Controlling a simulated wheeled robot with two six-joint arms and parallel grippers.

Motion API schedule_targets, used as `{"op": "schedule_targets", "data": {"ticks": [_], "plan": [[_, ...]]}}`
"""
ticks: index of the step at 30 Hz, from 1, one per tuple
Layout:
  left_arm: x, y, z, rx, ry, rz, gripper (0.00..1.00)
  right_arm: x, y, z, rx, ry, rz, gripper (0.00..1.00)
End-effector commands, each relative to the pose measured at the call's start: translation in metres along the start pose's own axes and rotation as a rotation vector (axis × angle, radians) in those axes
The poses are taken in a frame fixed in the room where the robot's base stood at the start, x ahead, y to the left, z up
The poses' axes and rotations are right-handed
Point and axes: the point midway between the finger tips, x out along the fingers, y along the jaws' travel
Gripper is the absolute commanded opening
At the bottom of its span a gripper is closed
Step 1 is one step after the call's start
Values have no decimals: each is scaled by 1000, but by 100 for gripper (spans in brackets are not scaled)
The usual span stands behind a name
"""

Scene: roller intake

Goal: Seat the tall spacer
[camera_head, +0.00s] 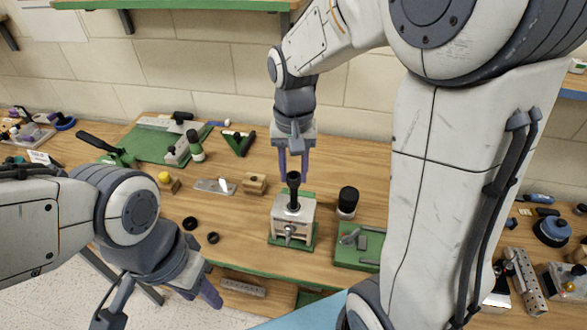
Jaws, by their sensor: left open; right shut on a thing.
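My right gripper (293,168) points down with its fingers shut around the top of a dark upright piece (293,190), which looks like the tall spacer. The piece stands over the top of a white block fixture (291,214) with a round knob on its front, on a green base. I cannot tell whether its lower end rests in the fixture or is just above it. My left gripper (198,290) is open and empty at the front edge of the bench, low and left of the fixture.
A black-topped cylinder (348,200) stands right of the fixture, behind a green tray (372,248) with a metal part. Two black rings (190,223) and a wooden block (255,184) lie to the left. My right arm covers much of the right side.

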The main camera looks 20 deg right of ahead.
Motion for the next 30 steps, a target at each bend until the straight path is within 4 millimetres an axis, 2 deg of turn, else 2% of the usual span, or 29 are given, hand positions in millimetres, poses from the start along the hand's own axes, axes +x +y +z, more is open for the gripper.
{"op": "schedule_targets", "data": {"ticks": [18,30], "plan": [[22,-2,1,0,0,0,45,32,0,0,0,0,0,0],[22,-2,1,0,0,0,45,32,0,0,0,1,0,0]]}}
